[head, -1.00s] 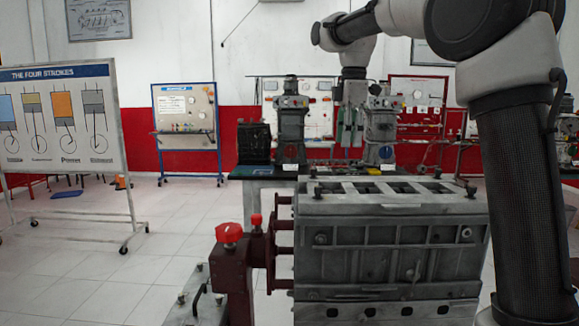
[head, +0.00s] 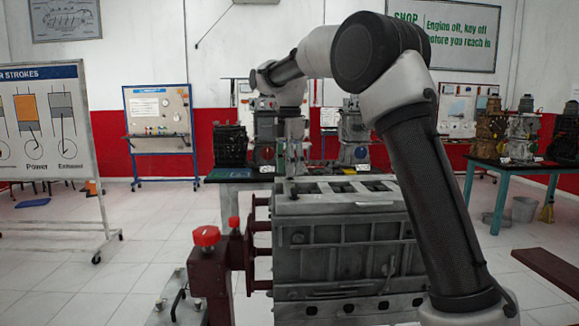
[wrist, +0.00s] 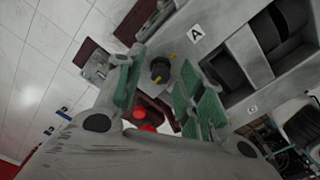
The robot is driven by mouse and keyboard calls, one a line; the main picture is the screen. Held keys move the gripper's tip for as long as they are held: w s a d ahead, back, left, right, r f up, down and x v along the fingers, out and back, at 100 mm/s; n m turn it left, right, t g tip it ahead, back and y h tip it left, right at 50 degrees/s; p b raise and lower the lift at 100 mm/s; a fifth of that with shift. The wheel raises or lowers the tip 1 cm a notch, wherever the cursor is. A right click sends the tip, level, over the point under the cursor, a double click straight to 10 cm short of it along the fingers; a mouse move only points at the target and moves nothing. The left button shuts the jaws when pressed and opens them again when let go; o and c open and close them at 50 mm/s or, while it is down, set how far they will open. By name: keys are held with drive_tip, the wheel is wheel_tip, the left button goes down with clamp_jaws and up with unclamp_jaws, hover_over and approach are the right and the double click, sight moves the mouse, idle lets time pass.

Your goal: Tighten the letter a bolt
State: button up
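The letter A label (wrist: 196,33) is a white tag on the grey engine block's top face in the wrist view. Beside it stands a dark bolt with a yellow mark (wrist: 160,69). My gripper (wrist: 162,88) is open, with green pads on either side of the line to the bolt; the bolt shows beyond and between them, and I cannot tell whether they touch it. In the head view my gripper (head: 291,158) hangs over the left end of the engine block (head: 345,250), close above its top.
Red-capped posts (head: 206,236) stand just left of the block. A C label (wrist: 253,108) and open cylinder bores (wrist: 240,72) lie to the right in the wrist view.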

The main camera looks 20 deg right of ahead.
clamp_jaws()
